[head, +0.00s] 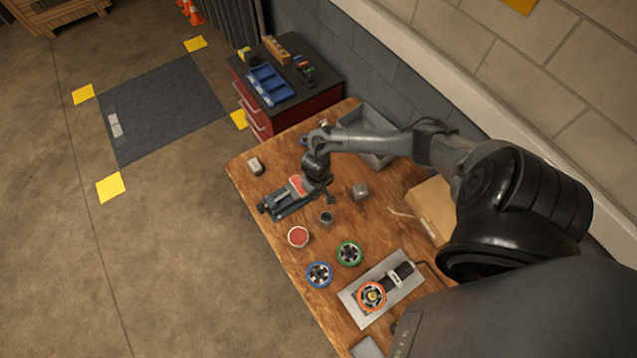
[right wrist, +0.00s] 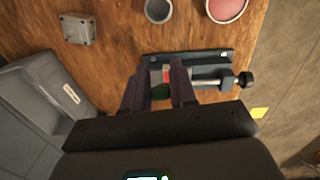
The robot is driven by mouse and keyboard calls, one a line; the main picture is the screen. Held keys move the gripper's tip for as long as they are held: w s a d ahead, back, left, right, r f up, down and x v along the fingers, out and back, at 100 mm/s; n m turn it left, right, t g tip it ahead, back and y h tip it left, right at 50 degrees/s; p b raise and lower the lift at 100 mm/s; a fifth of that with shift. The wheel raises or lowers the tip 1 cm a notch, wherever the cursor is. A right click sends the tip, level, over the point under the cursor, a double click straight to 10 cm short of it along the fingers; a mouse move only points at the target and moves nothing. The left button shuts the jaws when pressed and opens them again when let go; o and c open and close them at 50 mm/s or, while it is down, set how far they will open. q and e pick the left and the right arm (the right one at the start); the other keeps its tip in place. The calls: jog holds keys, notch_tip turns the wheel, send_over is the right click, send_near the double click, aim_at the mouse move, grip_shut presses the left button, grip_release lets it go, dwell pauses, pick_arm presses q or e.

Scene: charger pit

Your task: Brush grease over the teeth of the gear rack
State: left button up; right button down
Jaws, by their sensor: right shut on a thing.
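A dark vise (head: 286,208) sits near the left edge of the wooden bench, with a red patch (head: 297,185) on top. The vise (right wrist: 212,76) also shows in the right wrist view. I cannot make out the gear rack or its teeth clearly. My right gripper (head: 319,188) is low over the vise's right end. An open tin of red grease (head: 298,236) stands below the vise. My left gripper is not in view.
A grey block (head: 361,191), a blue ring (head: 319,274), a green ring (head: 349,253) and a metal plate (head: 352,306) with an orange ring lie to the right. A grey bin (head: 371,152) stands behind.

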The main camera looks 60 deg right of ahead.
jog(key=shift+r+p, duration=1.1)
jog(key=shift+r, duration=0.1)
jog(key=shift+f, duration=0.1)
